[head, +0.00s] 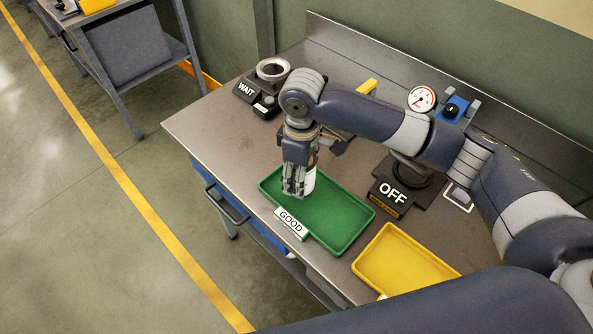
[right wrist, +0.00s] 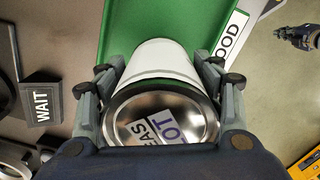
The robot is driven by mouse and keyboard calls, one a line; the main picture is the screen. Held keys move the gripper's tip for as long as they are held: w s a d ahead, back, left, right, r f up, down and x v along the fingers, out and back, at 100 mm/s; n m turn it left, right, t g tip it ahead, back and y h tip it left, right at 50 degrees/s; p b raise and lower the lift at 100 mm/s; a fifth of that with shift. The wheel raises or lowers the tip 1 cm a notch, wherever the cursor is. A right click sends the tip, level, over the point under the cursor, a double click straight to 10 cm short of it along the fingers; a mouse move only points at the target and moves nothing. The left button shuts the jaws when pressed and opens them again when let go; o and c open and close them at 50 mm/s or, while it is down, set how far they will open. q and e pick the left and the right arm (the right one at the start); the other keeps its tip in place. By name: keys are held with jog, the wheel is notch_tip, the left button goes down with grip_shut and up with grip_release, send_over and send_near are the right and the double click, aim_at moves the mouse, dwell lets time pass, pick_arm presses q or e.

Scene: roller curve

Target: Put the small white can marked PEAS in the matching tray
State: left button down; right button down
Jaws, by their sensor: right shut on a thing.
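My right gripper (head: 295,192) is shut on the small white can (head: 310,179), over the left end of the green tray (head: 350,243) labelled GOOD. In the right wrist view the can (right wrist: 160,65) sits between the fingers; its silver end carries a label reading PEAS and LOT. The fingers partly hide the can in the head view, and I cannot tell if it touches the tray floor. My left gripper (right wrist: 287,33) seems to show small at the upper right of the right wrist view, away from the can; its jaws are unclear.
A yellow tray (head: 405,264) lies right of the green one. A WAIT sign (head: 253,92) stands by a round holder (head: 272,69) at the back left. An OFF sign (head: 391,194), a dial gauge (head: 422,99) and a blue switch box (head: 454,108) are at the right.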

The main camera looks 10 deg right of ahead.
jog(key=w, duration=0.2)
jog(key=shift+w+a+f, duration=0.15)
jog(key=shift+w+a, duration=0.15)
jog(key=shift+w, duration=0.05)
notch_tip(320, 180, down, 3)
jog(key=shift+s+r+p, duration=0.1)
jog(key=shift+r+p, duration=0.1)
jog(key=shift+p, duration=0.7)
pick_arm(q)
jog(key=shift+s+a+r, duration=0.1)
jog(key=shift+s+r, duration=0.2)
jog(key=shift+r, duration=0.2)
jog(key=shift+s+a+r, duration=0.1)
jog(key=shift+s+r, duration=0.15)
jog(key=shift+r, duration=0.2)
pick_arm(e)
jog(key=shift+f, duration=0.45)
jog(key=shift+f, duration=0.1)
jog(key=shift+c, duration=2.2)
grip_release()
notch_tip(320, 180, up, 11)
jog(key=b, duration=0.3)
pick_arm(q)
jog(key=shift+w+d+f, duration=0.1)
jog(key=shift+f, duration=1.4)
pick_arm(e)
jog(key=shift+r, duration=0.65)
